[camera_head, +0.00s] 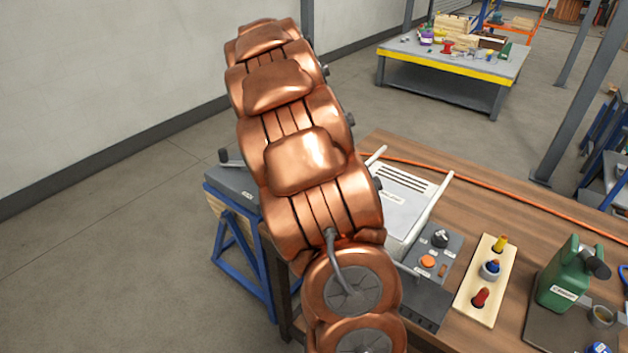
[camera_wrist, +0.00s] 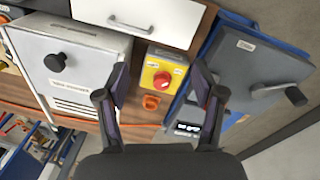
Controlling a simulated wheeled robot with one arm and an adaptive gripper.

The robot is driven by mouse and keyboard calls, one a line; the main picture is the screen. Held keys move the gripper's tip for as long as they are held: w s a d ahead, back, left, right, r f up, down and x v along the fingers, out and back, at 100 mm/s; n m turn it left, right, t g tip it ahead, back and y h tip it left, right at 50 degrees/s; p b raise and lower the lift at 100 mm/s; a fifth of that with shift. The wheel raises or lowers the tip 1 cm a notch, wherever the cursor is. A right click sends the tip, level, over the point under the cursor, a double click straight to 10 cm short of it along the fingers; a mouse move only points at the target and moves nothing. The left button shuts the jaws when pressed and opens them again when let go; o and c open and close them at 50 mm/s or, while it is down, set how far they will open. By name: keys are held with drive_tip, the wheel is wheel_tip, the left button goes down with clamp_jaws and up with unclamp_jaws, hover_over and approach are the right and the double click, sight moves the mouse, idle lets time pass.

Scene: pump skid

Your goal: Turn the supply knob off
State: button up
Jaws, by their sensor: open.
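In the wrist view a red knob (camera_wrist: 162,79) sits on a yellow box with small labels too small to read. An orange knob-like part (camera_wrist: 151,102) is just below it. A black round knob (camera_wrist: 57,62) stands on a light grey cabinet at the left. I cannot tell which one is the supply knob. My gripper (camera_wrist: 160,76) is open, with its fingers to the left and right of the red knob in the picture; contact cannot be told. In the head view my copper arm hides the gripper and the yellow box.
A grey lever unit (camera_wrist: 250,72) is at the right in the wrist view.

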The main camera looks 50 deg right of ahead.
drive_tip(key=w+d+f+m, duration=0.1)
drive_tip(key=d+f, duration=0.1)
drive_tip(key=d, duration=0.2)
drive_tip(key=w+d+f+m, duration=0.1)
drive_tip(key=d+f, duration=0.1)
drive_tip(key=d, duration=0.3)
drive_tip(key=w+d+f+m, duration=0.1)
drive_tip(key=w+d+f, duration=0.1)
drive_tip(key=d, duration=0.2)
drive_tip(key=shift+d+f+t+y, duration=0.25)
drive_tip(key=shift+t+y, duration=0.05)
drive_tip(key=shift+t, duration=0.1)
drive_tip(key=shift+f+p, duration=1.45)
drive_tip(key=shift+f, duration=2.55)
drive_tip(key=shift+c, duration=0.4)
drive_tip(key=c, duration=1.1)
drive_tip(key=shift+o, duration=0.2)
